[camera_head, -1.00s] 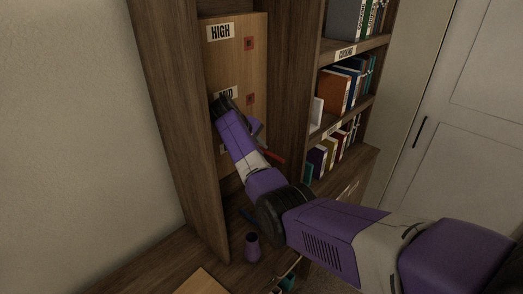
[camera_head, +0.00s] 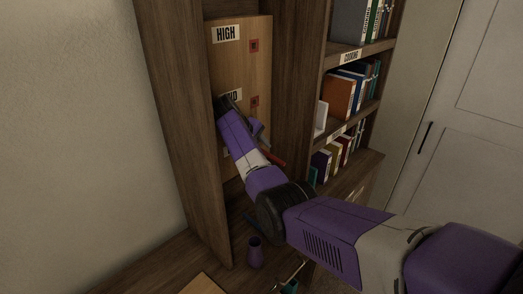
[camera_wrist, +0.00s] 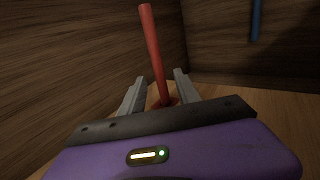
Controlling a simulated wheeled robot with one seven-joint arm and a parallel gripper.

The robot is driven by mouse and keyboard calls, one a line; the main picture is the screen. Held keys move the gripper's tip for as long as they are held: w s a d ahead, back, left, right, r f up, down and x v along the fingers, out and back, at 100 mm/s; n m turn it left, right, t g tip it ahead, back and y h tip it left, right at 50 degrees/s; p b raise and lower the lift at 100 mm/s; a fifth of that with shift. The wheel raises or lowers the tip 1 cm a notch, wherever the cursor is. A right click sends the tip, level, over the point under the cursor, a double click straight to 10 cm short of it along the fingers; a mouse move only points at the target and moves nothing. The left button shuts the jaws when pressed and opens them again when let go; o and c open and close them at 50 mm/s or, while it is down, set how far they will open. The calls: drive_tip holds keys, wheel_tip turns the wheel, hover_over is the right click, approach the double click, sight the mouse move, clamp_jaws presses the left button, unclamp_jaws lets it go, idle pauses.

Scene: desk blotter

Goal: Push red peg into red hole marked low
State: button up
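The upright wooden board (camera_head: 236,66) stands in the tall cabinet. It carries a HIGH label (camera_head: 226,33) and a partly covered MID label, each with a red-marked hole to its right, the upper one (camera_head: 254,45) and the middle one (camera_head: 255,101). The lower part, including any low hole, is hidden behind my arm. My gripper (camera_wrist: 161,84) has the red peg (camera_wrist: 154,50) between its fingers; its wider red base sits low between them and its shaft sticks out past the tips. The red peg also shows beside my gripper in the head view (camera_head: 273,157).
The cabinet's side walls flank the board closely. A bookcase with several books (camera_head: 340,95) stands at the right. A purple cup (camera_head: 255,252) stands on the desk below my arm. A blue rod (camera_wrist: 256,18) shows in the wrist view.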

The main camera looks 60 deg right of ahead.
drive_tip(key=b+v, duration=0.1)
drive_tip(key=v, duration=0.7)
